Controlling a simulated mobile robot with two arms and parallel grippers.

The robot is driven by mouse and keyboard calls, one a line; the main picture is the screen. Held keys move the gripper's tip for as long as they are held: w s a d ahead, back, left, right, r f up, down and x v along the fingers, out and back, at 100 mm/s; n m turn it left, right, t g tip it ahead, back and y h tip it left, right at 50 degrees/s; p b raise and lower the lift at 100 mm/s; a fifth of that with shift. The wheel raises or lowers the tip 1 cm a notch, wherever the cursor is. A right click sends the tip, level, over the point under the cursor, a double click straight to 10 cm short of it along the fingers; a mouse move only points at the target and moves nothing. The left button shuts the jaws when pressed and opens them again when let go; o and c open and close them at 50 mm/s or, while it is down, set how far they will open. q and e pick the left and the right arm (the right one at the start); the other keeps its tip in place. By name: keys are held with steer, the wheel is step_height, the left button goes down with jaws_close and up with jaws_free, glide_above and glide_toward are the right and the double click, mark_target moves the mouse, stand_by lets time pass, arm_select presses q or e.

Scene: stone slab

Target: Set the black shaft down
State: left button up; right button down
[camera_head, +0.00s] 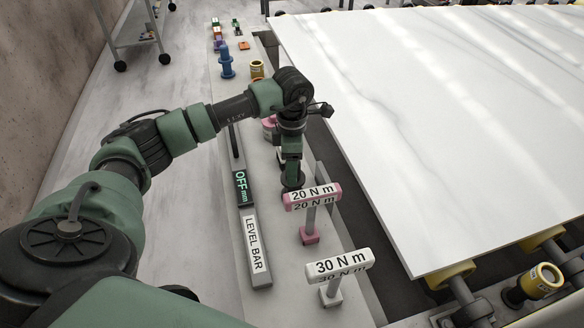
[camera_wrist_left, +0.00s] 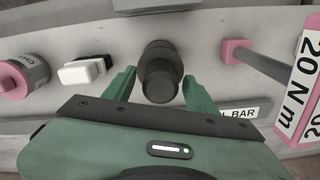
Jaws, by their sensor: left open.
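The black shaft (camera_wrist_left: 160,72) is a stepped dark cylinder in the left wrist view, seen nearly end-on between the two green fingers of my left gripper (camera_wrist_left: 158,88). The fingers are open, with a gap visible on each side of the shaft. In the head view my left gripper (camera_head: 291,165) points down over the pale ledge (camera_head: 275,225), beside the pink 20 N m tool. The shaft is mostly hidden there by the gripper. I cannot tell exactly how its lower end meets the ledge. My right gripper is not in view.
A pink 20 N m tool (camera_head: 311,195) and a white 30 N m tool (camera_head: 340,265) stand close by on the right. The level bar (camera_head: 256,245) lies left of them. A large marble slab (camera_head: 450,120) lies right, across a dark gap. A blue part (camera_head: 226,65) stands farther back.

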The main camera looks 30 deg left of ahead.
arm_select(q)
step_height(320, 180, up, 11)
steer(key=shift+r+b, duration=0.15)
steer(key=shift+b, duration=0.55)
